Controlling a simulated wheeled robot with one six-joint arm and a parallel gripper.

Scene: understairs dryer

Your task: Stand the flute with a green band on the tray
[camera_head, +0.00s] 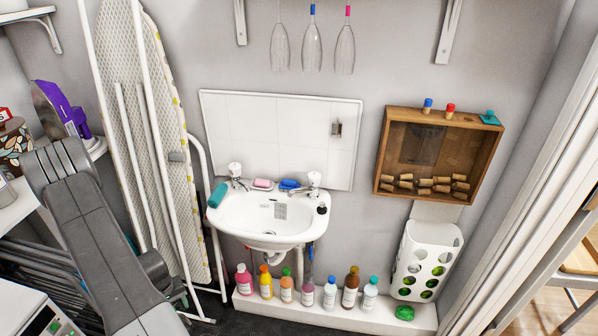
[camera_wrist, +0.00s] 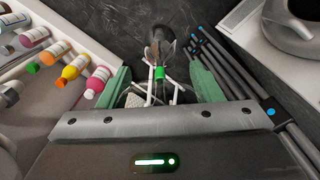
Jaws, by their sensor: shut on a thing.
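In the wrist view my gripper (camera_wrist: 163,85) has its green fingers shut on the flute with a green band (camera_wrist: 159,72). The band shows between the fingers, and the clear bowl points away from the wrist toward the top of the picture. In the head view my gripper and this flute are not visible. Other flutes hang upside down on the wall at the top: one with a blue band (camera_head: 312,45), one with a pink band (camera_head: 346,45) and one with no visible band (camera_head: 280,48). I cannot make out a tray in either view.
Several bottles stand on a low white ledge (camera_head: 370,320) below the sink (camera_head: 268,215). An ironing board (camera_head: 150,130) leans on the left wall. A wooden box of corks (camera_head: 392,150) hangs at right. In the wrist view dark rods (camera_wrist: 222,75) run close beside the right finger.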

